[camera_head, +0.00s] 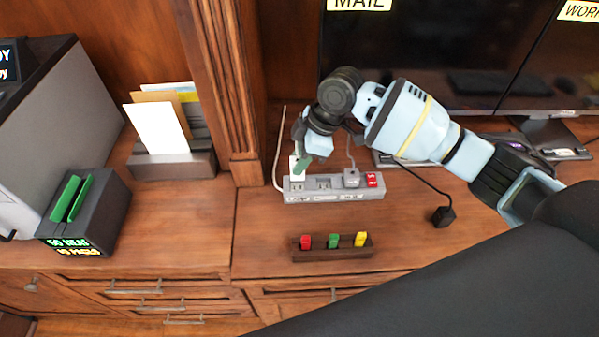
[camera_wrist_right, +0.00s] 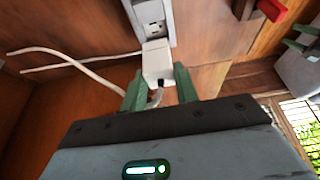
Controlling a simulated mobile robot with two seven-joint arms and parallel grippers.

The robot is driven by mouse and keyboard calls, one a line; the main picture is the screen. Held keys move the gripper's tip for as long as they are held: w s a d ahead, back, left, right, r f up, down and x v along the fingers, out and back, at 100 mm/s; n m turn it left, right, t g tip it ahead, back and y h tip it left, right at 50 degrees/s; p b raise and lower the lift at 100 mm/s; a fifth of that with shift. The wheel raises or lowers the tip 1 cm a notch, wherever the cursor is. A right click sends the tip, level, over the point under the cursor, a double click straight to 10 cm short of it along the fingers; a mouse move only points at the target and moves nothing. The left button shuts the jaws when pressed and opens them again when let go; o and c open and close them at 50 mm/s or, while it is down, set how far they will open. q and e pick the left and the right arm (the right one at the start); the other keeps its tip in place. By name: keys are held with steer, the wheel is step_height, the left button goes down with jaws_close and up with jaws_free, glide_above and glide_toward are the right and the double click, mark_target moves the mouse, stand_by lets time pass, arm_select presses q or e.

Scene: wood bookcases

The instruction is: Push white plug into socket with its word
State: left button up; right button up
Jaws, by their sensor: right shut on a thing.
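My right gripper (camera_head: 301,164) reaches down over the left end of a grey power strip (camera_head: 334,195) in the head view. It is shut on the white plug (camera_head: 296,172). In the right wrist view the green fingers (camera_wrist_right: 161,90) hold the white plug (camera_wrist_right: 156,62) by its sides, with its front at the strip (camera_wrist_right: 168,15). A socket face with slots shows just beyond the plug. I cannot tell whether the prongs are in a socket. Word labels on the strip's front are too small to read. My left gripper is not in view.
A grey plug (camera_head: 352,178) sits in the strip beside a red switch (camera_head: 373,180). A dark wooden holder (camera_head: 333,254) with red, green and yellow pieces stands in front. A loose black plug (camera_head: 443,216) lies right. A letter holder (camera_head: 172,163) and wooden post stand left.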

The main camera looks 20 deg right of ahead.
steer(key=shift+f, duration=2.4)
steer(key=shift+f, duration=0.25)
steer(key=o, duration=1)
steer(key=shift+c, duration=0.2)
steer(key=shift+r, duration=0.3)
steer(key=v, duration=1.1)
steer(key=shift+d+r+p, duration=0.25)
steer(key=shift+r+p, duration=0.05)
steer(key=shift+r, duration=0.05)
